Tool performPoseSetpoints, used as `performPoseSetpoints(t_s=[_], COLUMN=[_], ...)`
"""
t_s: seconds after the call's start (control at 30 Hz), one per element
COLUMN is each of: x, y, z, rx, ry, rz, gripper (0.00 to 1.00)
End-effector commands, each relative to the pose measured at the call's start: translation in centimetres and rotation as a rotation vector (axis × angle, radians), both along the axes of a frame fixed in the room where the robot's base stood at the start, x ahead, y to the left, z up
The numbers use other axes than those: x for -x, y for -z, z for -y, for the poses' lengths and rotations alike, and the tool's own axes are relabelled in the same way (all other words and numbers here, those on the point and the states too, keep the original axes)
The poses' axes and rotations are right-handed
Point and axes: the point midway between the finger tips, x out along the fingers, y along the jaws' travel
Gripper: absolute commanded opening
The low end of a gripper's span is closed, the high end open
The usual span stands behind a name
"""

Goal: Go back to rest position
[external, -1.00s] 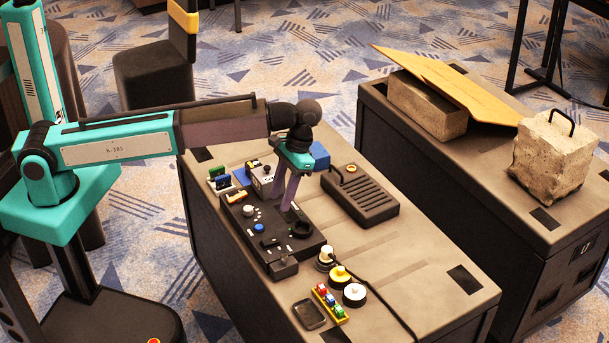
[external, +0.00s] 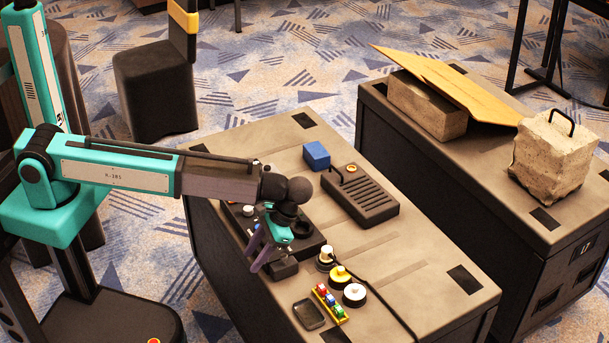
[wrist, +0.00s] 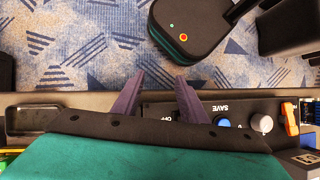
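My gripper (external: 256,252) hangs over the near-left edge of the dark case table (external: 400,265), above the front part of the black control panel (external: 308,243). In the wrist view its two purple fingers (wrist: 158,96) stand apart with nothing between them. The control panel also shows in the wrist view, with a blue knob (wrist: 222,121), a grey knob (wrist: 262,123) and the word SAVE. My arm hides much of the panel in the external view.
A blue block (external: 316,155) and a black slotted box (external: 364,194) lie farther back. Yellow and white round pieces (external: 341,276), a colored strip (external: 329,303) and a small dark tray (external: 309,314) sit to the right. A second case holds stone blocks (external: 552,157) and a tan board (external: 455,82).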

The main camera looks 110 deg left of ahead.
Motion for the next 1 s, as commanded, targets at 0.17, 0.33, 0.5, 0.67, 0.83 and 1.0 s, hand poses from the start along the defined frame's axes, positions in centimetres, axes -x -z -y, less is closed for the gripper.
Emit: performPoseSetpoints(t_s=[0.17,0.33,0.5,0.67,0.83,1.0], x=[2.9,5.6,8.7,11.9,15.7,19.7], y=[4.1,7.6,11.0,14.1,17.2,20.1], z=[2.5,4.5,6.4,8.1,9.6,10.8], rx=[0.007,0.012,0.017,0.023,0.027,0.032], ry=[0.036,0.073,0.113,0.155,0.205,0.260], rz=[-0.048,-0.085,-0.117,-0.141,-0.162,-0.176], gripper=[0.39,0.39,0.39,0.39,0.39,0.39])
